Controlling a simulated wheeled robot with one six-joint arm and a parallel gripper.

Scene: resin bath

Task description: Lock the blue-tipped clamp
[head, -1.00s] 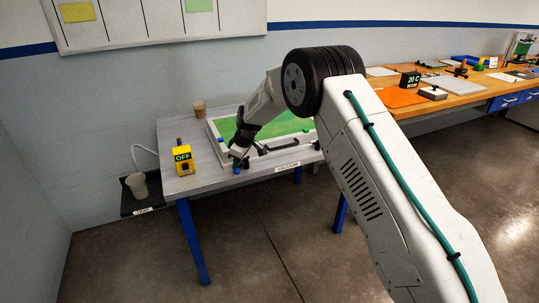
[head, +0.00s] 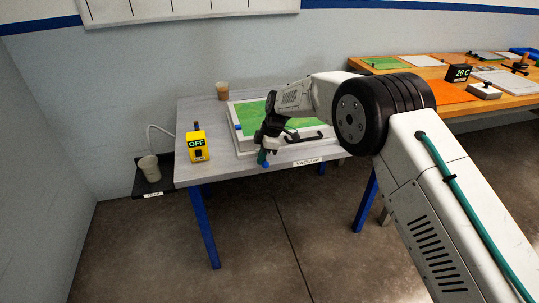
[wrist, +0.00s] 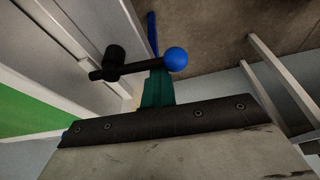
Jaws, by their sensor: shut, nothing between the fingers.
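The blue-tipped clamp shows best in the wrist view, as a short black handle ending in a blue ball (wrist: 176,59), with a black knob (wrist: 115,57) at its other end. The handle points out toward the table's front edge. In the head view its blue tip (head: 266,165) is a small spot by that edge. My gripper (head: 262,157) is low at the front edge, right beside the tip. Its teal fingers (wrist: 155,92) are shut and empty, close against or just behind the handle; contact is unclear. My wrist hides most of the clamp in the head view.
The clamp is by a pale frame (head: 243,143) with a green panel (head: 250,113) on the grey table (head: 200,172). A black bar handle (head: 308,139) lies to the right.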

